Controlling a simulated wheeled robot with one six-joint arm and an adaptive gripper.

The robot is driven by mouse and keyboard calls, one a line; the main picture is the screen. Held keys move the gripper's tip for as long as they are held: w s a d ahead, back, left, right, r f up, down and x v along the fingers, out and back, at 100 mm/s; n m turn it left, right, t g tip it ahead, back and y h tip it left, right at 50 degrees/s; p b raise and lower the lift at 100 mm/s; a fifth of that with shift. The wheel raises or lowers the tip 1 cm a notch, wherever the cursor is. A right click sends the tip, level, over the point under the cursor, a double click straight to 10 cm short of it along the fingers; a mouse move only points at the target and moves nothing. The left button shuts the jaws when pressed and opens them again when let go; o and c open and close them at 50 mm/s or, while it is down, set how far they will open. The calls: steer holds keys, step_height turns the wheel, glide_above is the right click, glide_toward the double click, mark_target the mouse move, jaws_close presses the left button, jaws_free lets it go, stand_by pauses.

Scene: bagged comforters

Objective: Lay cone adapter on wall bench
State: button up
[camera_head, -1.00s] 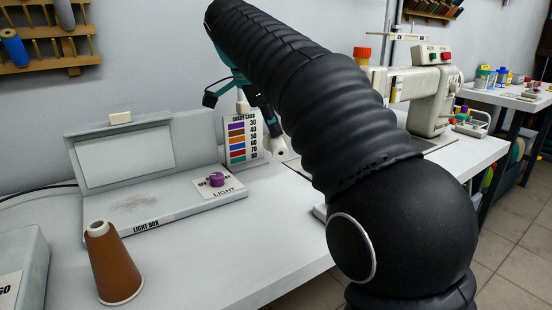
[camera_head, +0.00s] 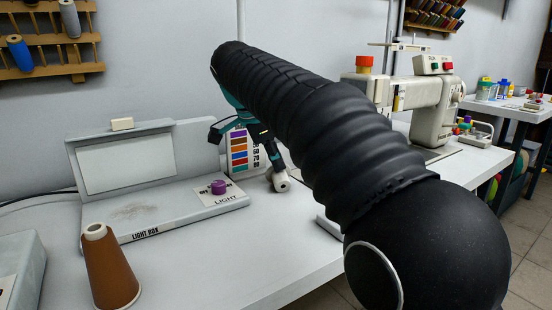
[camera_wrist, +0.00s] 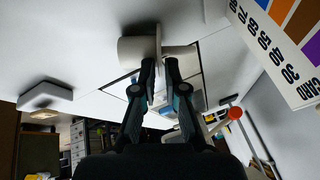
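The cone adapter, a small white piece (camera_head: 281,181), is at the tip of my gripper (camera_head: 274,160) in the head view, low over the wall bench (camera_head: 262,230) and just right of the shade card. I cannot tell for sure whether it touches the bench top.
A light box (camera_head: 150,215) with a purple knob stands left of the gripper. The shade card (camera_head: 239,155) stands upright close behind. A brown cone (camera_head: 108,270) is at front left, and a sewing machine (camera_head: 430,105) is to the right. Bare bench lies in front.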

steer(key=shift+o, duration=0.8)
